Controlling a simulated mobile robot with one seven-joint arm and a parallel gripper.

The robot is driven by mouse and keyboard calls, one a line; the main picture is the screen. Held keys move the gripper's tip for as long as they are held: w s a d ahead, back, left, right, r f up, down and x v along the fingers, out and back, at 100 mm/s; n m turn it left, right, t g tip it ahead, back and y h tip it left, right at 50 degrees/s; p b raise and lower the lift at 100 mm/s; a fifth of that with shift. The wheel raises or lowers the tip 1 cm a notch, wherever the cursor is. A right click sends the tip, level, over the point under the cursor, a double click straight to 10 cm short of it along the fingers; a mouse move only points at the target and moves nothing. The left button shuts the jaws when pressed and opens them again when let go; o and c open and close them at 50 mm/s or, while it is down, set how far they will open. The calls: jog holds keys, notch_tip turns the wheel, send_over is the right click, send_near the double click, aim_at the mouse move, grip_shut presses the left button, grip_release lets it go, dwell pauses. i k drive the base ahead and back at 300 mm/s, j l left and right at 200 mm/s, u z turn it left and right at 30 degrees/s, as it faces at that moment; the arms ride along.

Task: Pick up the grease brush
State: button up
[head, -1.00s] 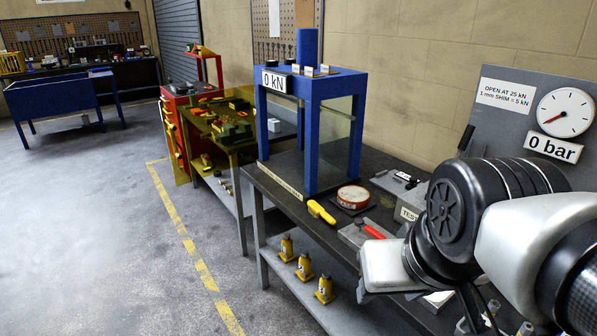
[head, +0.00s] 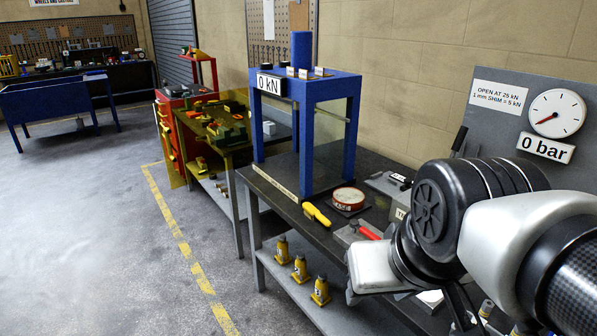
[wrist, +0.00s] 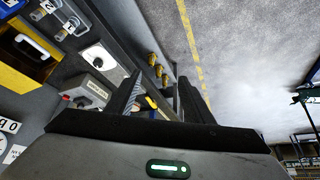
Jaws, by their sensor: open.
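A yellow-handled tool (head: 316,213), which looks like the grease brush, lies on the dark bench top at the front edge, left of a round red tin (head: 348,198). Its far end is too small to make out. In the wrist view my gripper (wrist: 160,78) is open, its two dark fingers spread apart with nothing seen held. In the head view my arm fills the lower right, and the fingers are mostly hidden or unclear there. The brush is left of my arm, apart from it.
A blue press frame (head: 306,85) stands on the bench behind the yellow tool. Yellow bottle jacks (head: 301,268) stand on the lower shelf. A gauge panel (head: 520,112) stands at right. The floor at left is clear.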

aim_at(312, 213)
jog(key=i+j+z, duration=0.15)
jog(key=i+j, duration=0.2)
jog(key=i+j+z, duration=0.2)
jog(key=i+j, duration=0.15)
jog(key=i+j+z, duration=0.15)
jog(key=i+j, duration=0.2)
jog(key=i+j+z, duration=0.15)
jog(key=j, duration=0.4)
jog(key=i+j+z, duration=0.15)
jog(key=i+j, duration=0.25)
jog(key=j, duration=0.1)
